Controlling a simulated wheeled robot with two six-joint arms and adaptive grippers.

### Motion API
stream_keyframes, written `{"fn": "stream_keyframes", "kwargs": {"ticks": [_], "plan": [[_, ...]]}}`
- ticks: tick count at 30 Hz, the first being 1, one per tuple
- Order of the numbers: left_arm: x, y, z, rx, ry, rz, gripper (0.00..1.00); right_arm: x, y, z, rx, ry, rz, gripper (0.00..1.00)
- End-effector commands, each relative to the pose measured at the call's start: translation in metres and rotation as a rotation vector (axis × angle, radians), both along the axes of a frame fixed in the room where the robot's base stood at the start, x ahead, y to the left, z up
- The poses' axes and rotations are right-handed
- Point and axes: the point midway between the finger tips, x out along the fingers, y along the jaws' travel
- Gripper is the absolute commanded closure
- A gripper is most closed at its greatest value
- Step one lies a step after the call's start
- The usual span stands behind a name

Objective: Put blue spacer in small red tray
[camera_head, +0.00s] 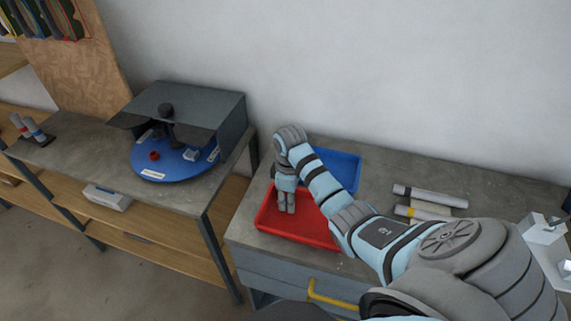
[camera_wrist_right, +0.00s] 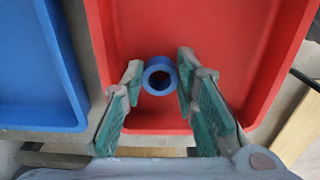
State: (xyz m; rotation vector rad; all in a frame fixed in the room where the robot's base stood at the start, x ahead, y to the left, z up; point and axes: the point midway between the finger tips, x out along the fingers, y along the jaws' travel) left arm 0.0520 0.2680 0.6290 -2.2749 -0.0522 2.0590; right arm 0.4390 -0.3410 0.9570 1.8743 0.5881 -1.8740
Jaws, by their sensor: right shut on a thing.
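The blue spacer (camera_wrist_right: 160,91) is a short ring with an open hole, seen end-on in the right wrist view. My right gripper (camera_head: 287,210) is shut on it; in the wrist view the two green-padded fingers (camera_wrist_right: 160,72) stand on either side of the ring. In the head view the gripper points down over the small red tray (camera_head: 285,229), and the spacer is hidden. The red tray's floor (camera_wrist_right: 220,40) shows behind the spacer with nothing else visible on it. Whether the spacer touches the floor I cannot tell. My left gripper is not in view.
A blue tray (camera_head: 345,170) stands beside the red one, partly behind my right arm. Pale cylinders (camera_head: 430,194) lie on the counter to the right. A blue turntable (camera_head: 165,175) under a grey hood is on the left bench. A gap separates bench and counter.

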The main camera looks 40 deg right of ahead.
Motion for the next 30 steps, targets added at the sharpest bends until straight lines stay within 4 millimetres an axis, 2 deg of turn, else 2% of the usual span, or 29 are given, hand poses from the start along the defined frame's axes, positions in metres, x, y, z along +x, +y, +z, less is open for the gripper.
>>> {"fn": "stream_keyframes", "kwargs": {"ticks": [8,9,10,20,30], "plan": [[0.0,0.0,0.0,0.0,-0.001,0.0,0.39,0.0,0.0,-0.002,0.0,-0.001,-0.001,0.91],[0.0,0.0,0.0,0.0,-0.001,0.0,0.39,0.0,0.0,-0.002,0.0,-0.001,0.0,0.7],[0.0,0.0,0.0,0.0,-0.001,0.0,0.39,0.001,0.0,-0.002,0.0,-0.001,0.0,0.65],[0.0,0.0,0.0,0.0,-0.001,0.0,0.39,0.001,0.0,-0.001,0.0,-0.001,0.0,0.65],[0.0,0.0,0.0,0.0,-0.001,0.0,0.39,0.005,0.005,0.026,-0.001,-0.004,0.012,0.65]]}}
